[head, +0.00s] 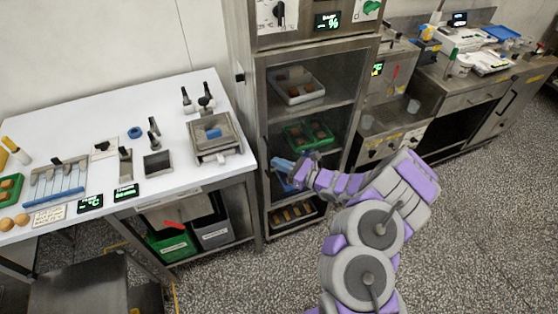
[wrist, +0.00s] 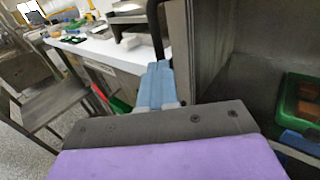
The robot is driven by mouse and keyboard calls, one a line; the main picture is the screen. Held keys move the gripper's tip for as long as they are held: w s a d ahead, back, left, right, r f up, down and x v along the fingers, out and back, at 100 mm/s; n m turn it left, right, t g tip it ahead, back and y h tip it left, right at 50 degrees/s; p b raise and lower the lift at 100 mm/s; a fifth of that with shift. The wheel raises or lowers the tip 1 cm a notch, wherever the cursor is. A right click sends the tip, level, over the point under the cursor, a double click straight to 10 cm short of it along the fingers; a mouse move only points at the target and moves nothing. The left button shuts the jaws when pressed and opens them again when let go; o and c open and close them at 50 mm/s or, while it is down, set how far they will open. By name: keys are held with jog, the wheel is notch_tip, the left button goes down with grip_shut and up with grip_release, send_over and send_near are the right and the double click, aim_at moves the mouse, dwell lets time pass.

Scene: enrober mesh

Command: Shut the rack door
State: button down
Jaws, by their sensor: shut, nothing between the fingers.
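The rack (head: 258,150) is a tall steel cabinet in the middle of the head view. Its shelves show openly from the front, so the door stands open; how far is hard to tell. In the wrist view a grey upright panel (wrist: 180,50), seemingly the door, stands left of the shelf space, with a dark vertical handle bar (wrist: 155,30) on its left side. My gripper (head: 283,165) is at the rack's lower left front. Its blue fingers (wrist: 155,75) are shut and empty, close to the bar's lower end; I cannot tell whether they touch.
The rack holds a white tray (head: 297,86), a green tray (head: 308,135) and a dark lower tray (head: 297,215). A white worktable (head: 100,135) with tools stands close on the left. A steel counter (head: 470,95) is at right. Speckled floor (head: 225,285) is free in front.

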jog(key=p+v, duration=0.2)
jog(key=v, duration=1)
jog(key=shift+s+p, duration=0.3)
jog(key=shift+s, duration=0.1)
